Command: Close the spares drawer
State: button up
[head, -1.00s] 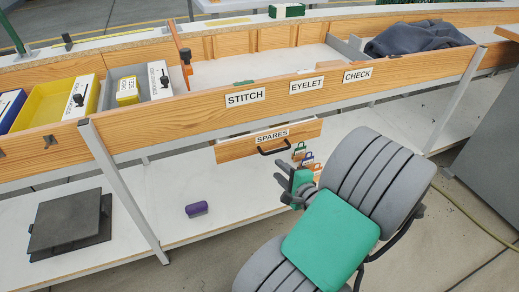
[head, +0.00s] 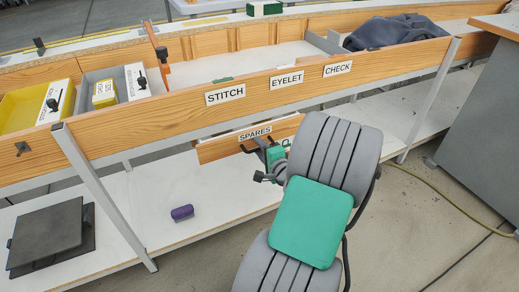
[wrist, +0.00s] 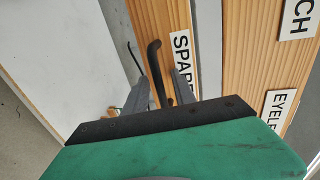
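The spares drawer (head: 222,150) is a wooden front labelled SPARES under the long bench, and it stands out a little, with a pale strip showing above its front. Its black bar handle shows in the wrist view (wrist: 154,62). My gripper (head: 258,163) is at the drawer front in the head view, over the handle. In the wrist view my grey gripper fingers (wrist: 161,92) are apart, one on each side of the handle. I cannot tell whether they touch it. My arm hides the drawer's right end.
The wooden bench rail (head: 150,118) with STITCH, EYELET and CHECK labels runs above the drawer. A purple cylinder (head: 182,212) and a dark flat plate (head: 48,235) lie on the white lower shelf. A metal bench leg (head: 105,195) stands left. A grey cabinet (head: 480,125) stands right.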

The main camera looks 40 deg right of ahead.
grip_shut()
dwell(1.3)
